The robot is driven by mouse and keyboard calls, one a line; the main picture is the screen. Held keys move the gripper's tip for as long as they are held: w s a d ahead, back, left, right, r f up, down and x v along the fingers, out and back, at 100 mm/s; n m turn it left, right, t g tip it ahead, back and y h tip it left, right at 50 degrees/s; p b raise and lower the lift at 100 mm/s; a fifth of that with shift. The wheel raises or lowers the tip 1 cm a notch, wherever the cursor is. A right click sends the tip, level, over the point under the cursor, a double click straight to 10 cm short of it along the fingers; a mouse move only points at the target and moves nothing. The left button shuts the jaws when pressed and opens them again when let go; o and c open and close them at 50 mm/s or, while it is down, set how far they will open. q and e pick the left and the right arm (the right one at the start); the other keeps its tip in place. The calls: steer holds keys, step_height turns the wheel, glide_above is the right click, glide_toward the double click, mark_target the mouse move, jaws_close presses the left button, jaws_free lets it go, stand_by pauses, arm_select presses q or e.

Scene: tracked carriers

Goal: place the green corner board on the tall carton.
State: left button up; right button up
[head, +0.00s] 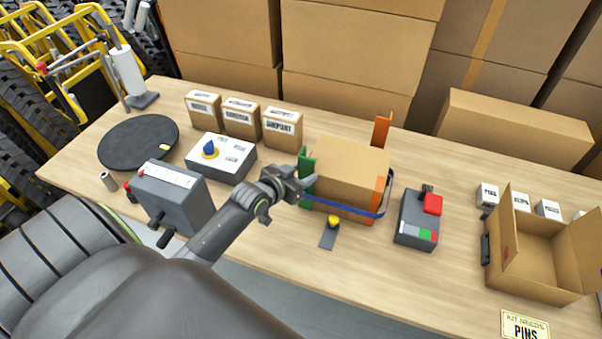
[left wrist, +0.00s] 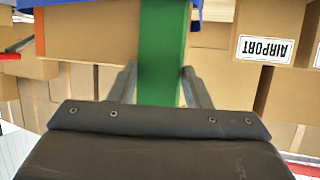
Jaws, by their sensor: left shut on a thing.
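The tall carton (head: 347,172) is a plain brown box standing mid-table. The green corner board (head: 306,170) is upright at the carton's left side. In the left wrist view the green board (left wrist: 161,50) runs up between my fingers, with the carton (left wrist: 90,35) beside it. My left gripper (head: 304,184) is shut on the green board; its fingers also show in the left wrist view (left wrist: 160,88). Whether the board touches the carton is hard to tell. Orange corner boards (head: 382,130) stand at the carton's back and front right. My right gripper is not in view.
A blue strap (head: 365,212) loops around the carton's lower front. A small yellow-topped device (head: 331,230) sits in front, and a grey box with a red button (head: 418,218) to the right. Small labelled cartons (head: 241,119) stand behind left. An open box (head: 545,250) is far right.

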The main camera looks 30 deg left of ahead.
arm_select(q)
steer(key=o, duration=1.2)
steer(key=shift+f, duration=0.1)
steer(key=shift+o, duration=0.2)
steer(key=v, duration=1.2)
steer(key=shift+b, duration=0.45)
